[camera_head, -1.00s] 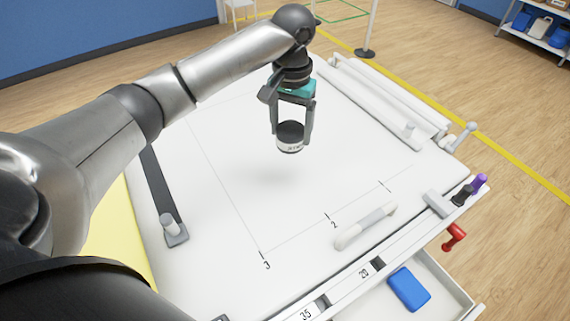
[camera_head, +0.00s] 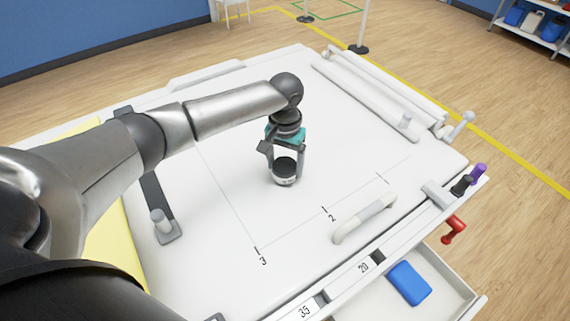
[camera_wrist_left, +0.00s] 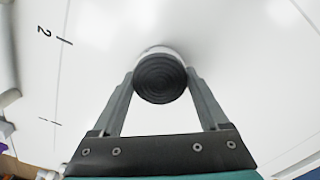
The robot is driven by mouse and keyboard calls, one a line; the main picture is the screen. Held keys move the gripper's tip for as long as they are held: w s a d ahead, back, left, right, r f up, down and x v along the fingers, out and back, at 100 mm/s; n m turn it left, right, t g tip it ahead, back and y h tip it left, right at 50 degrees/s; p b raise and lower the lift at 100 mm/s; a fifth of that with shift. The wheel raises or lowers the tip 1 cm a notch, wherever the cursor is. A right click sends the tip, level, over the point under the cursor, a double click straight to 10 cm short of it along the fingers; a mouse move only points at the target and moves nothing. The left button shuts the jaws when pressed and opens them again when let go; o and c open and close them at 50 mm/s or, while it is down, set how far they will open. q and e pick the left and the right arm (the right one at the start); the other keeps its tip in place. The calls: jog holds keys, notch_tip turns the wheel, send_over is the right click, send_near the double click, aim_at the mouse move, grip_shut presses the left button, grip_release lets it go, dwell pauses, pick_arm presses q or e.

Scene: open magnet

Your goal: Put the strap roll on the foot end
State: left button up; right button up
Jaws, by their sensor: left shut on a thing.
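The strap roll (camera_head: 285,172) is a short black cylinder with a white label band around its lower side. My left gripper (camera_head: 286,168) is shut on it from above, with one finger on each side, over the white table top (camera_head: 215,205). The roll is upright and at or just above the surface; I cannot tell whether it touches. In the left wrist view the roll (camera_wrist_left: 160,78) shows its ringed dark top between the fingertips (camera_wrist_left: 160,80). My right gripper is not in view.
A white handle (camera_head: 364,218) lies near the front edge by the printed 2. A dark strap with a grey post (camera_head: 162,224) runs along the left. White rails (camera_head: 365,100) line the back right. An open drawer holds a blue block (camera_head: 409,283). The middle is clear.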

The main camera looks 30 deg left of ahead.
aim_at(285, 164)
pick_arm(q)
jog(key=o, duration=1.3)
jog(key=shift+f, duration=0.1)
jog(key=shift+c, duration=0.2)
notch_tip(285, 164, up, 12)
jog(key=p, duration=0.2)
